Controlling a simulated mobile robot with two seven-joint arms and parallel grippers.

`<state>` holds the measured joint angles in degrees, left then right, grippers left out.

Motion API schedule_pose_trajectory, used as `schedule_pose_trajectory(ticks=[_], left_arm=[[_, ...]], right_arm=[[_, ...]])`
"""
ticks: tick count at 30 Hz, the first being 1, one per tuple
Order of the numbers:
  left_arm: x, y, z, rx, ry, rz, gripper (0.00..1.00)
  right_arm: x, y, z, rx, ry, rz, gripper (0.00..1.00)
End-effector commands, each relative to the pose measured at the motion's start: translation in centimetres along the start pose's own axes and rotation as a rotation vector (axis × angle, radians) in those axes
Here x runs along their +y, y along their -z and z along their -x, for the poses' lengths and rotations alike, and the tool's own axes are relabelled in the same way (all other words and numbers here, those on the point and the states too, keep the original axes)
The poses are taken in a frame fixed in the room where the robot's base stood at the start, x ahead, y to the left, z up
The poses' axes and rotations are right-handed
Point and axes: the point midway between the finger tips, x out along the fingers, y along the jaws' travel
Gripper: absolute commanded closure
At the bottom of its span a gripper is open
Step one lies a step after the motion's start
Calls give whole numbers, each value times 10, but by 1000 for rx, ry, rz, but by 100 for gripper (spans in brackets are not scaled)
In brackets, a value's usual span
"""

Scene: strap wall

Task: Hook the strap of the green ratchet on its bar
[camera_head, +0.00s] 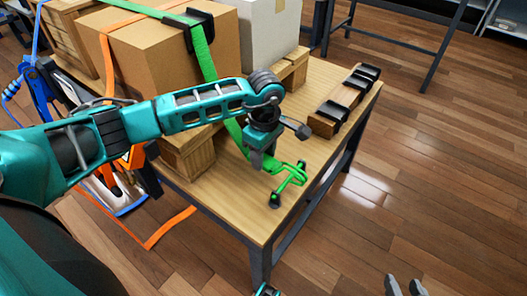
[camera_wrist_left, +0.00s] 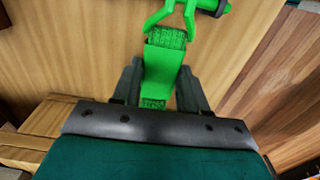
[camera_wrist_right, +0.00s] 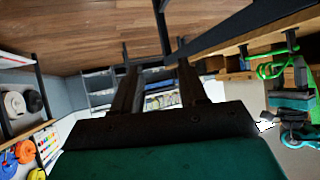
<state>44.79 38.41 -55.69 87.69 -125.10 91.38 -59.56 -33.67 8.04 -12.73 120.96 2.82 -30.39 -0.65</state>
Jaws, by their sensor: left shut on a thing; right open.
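The green strap (camera_head: 203,52) runs over the cardboard box and down to the tabletop. It ends in a green wire hook (camera_head: 286,170), which also shows in the left wrist view (camera_wrist_left: 158,20). A short green bar (camera_head: 288,184) with black ends is fixed near the table's edge. The hook lies at the bar; I cannot tell whether it is around it or only against it. My left gripper (camera_head: 258,160) is shut on the strap just behind the hook, low over the table. My right gripper (camera_head: 404,287) is open and empty, away from the table. I cannot make out the green ratchet.
A cardboard box (camera_head: 150,62) and a pale box (camera_head: 268,30) stand on wooden pallets on the table (camera_head: 245,215). A wooden block with black brackets (camera_head: 345,98) lies at the right edge. An orange strap (camera_head: 165,232) hangs at the left.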

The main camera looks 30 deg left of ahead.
Motion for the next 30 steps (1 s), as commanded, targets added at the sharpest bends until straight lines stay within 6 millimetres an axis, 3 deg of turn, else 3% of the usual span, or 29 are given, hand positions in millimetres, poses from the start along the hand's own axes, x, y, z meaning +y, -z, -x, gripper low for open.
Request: schedule_pose_trajectory(ticks=[15,30], left_arm=[[1,-1,-34,0,-2,1,92],[0,-1,-38,0,-1,1,92]], right_arm=[[-7,-8,-12,3,23,3,57],[-8,-3,-14,9,26,2,57]])
